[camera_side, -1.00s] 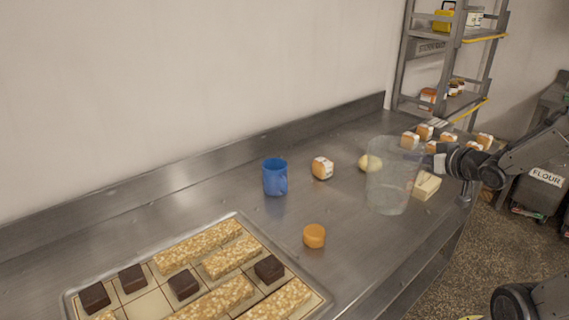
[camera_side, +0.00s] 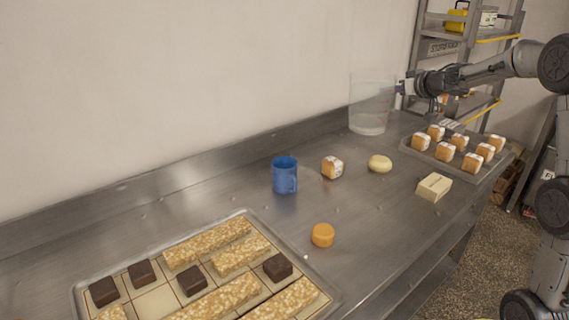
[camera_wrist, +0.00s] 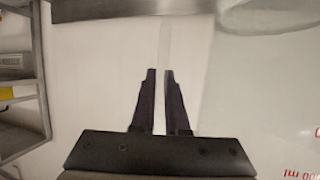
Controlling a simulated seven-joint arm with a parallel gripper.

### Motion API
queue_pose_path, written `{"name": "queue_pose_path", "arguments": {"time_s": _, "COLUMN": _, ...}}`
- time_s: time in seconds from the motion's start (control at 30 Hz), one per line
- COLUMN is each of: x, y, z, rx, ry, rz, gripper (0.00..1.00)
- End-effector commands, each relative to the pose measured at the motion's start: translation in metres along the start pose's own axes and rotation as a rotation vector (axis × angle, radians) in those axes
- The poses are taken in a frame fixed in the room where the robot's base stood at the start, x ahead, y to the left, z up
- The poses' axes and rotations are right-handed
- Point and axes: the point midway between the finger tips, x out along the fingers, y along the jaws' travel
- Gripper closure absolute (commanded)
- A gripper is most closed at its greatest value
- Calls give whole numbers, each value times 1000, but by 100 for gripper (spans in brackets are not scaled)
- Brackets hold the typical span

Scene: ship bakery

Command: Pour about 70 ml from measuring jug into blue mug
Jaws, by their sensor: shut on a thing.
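The measuring jug (camera_side: 368,108) is clear, with a little clear liquid low inside it. It is upright and in the air above the back of the counter. My gripper (camera_side: 402,88) is shut on the jug from its right side. In the wrist view my gripper's fingers (camera_wrist: 161,100) close on a thin pale upright strip, and the jug's clear wall with red markings (camera_wrist: 290,110) shows at the right. The blue mug (camera_side: 285,175) stands upright on the counter, left of and lower than the jug, apart from it. The mug's inside is mostly hidden.
A small orange-and-white cake (camera_side: 332,167), a pale round item (camera_side: 380,163), an orange disc (camera_side: 322,235) and a pale block (camera_side: 434,187) lie on the counter. A tray of bars (camera_side: 250,215) is in front and a tray of cakes (camera_side: 480,170) at right. The wall (camera_side: 180,80) runs behind.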

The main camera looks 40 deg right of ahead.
Motion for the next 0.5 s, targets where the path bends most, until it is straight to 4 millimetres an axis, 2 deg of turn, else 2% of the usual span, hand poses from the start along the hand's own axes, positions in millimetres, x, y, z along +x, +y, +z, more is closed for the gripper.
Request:
{"name": "queue_pose_path", "arguments": {"time_s": 0.03, "x": 13, "y": 1, "z": -4, "rx": -3, "ry": 1, "rz": -8, "gripper": 100}}
{"name": "queue_pose_path", "arguments": {"time_s": 0.3, "x": 74, "y": 3, "z": -15, "rx": -15, "ry": 0, "rz": -44, "gripper": 100}}
{"name": "queue_pose_path", "arguments": {"time_s": 0.5, "x": 122, "y": 1, "z": -9, "rx": -25, "ry": -3, "rz": -73, "gripper": 100}}
